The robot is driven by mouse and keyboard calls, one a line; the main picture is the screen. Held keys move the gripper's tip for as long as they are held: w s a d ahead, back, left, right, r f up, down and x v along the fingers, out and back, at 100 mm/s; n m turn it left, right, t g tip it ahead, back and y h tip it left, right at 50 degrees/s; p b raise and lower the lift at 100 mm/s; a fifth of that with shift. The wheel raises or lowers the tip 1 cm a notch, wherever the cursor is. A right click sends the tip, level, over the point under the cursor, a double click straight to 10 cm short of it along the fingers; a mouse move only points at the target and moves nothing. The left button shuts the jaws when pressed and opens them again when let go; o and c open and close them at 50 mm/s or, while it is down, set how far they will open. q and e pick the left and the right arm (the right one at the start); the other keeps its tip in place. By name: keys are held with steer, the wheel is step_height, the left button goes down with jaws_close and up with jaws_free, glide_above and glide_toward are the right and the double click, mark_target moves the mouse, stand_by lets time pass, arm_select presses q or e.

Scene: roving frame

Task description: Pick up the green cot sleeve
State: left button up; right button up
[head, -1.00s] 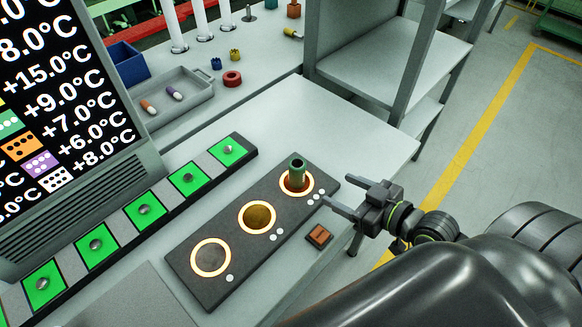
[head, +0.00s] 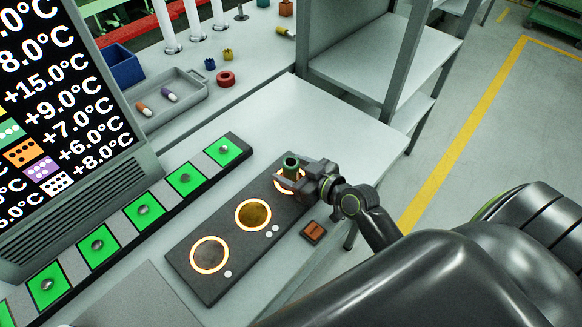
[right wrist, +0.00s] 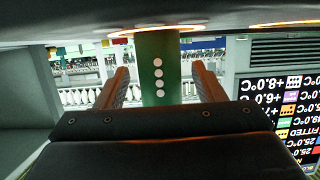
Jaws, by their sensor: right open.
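The green cot sleeve (head: 291,162) stands upright in the farthest lit ring of the dark panel (head: 228,233). It has a dark open top. In the right wrist view the sleeve (right wrist: 157,80) shows white dots in a column down its side. My right gripper (head: 290,176) is open, with one finger on either side of the sleeve. In the right wrist view gaps show between the sleeve and both fingers. The panel's other two rings hold no sleeve. My left gripper is not in view.
A strip of green squares with metal knobs (head: 143,209) runs beside the panel, in front of a temperature display (head: 50,110). A small brown block (head: 313,231) lies right of the panel. A grey tray (head: 190,109) holds two capsules. The table beyond the panel is clear.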

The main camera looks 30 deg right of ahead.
steer(key=shift+x, duration=1.25)
steer(key=shift+c, duration=0.3)
steer(key=c, duration=1.1)
